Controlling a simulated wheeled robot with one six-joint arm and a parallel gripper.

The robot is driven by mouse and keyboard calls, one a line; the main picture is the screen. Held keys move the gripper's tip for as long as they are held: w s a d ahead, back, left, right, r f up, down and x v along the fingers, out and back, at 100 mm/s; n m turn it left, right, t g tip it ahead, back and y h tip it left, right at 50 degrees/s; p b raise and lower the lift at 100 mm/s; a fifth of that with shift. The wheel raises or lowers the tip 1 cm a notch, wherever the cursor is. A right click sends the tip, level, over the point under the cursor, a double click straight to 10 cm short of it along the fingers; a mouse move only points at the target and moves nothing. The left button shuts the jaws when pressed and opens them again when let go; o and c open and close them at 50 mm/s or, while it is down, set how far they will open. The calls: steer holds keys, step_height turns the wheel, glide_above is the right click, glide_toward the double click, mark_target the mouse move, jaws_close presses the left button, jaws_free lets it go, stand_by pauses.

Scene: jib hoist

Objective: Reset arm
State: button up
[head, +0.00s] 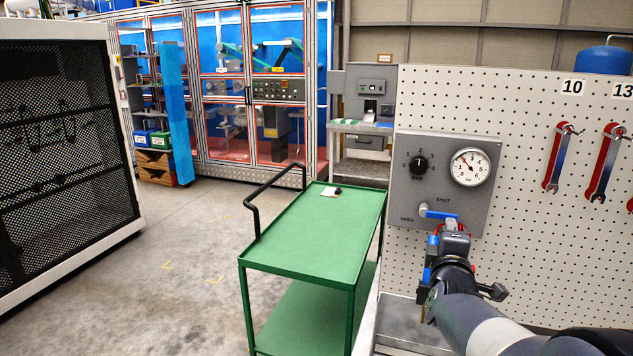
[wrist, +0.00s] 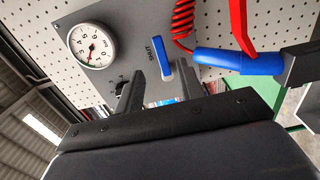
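My gripper (head: 455,238) is in front of the grey gauge panel (head: 402,165), just below a blue lever (head: 437,213) near the SHUT label. In the wrist view, the gripper's two dark fingers (wrist: 159,70) stand apart. The blue lever (wrist: 160,72) shows between and beyond them; I cannot tell whether they touch it. The panel bears a round dial gauge (head: 471,167), also seen in the wrist view (wrist: 93,46), and a black knob (head: 418,164). My gripper hides part of the panel's lower edge.
A red coiled hose (wrist: 183,22) and a blue-handled tool (wrist: 235,60) are close beside the gripper. A green cart (head: 310,235) stands left. Wrenches (head: 556,160) hang on the pegboard (head: 520,105) at right. A dark mesh cage (head: 65,150) is far left, with open floor between.

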steer(key=p+x, duration=0.1)
steer(key=x, duration=0.6)
stand_by(0.4)
steer(key=b+v, duration=0.2)
steer(key=v, duration=0.9)
steer(key=w+d+f+m+p, duration=0.1)
steer(key=w+d, duration=0.3)
steer(key=w, duration=0.6)
steer(key=shift+m+p, duration=0.35)
steer(key=shift+m, duration=0.45)
steer(key=shift+w+d+f, duration=0.1)
steer(key=shift+w+d, duration=0.05)
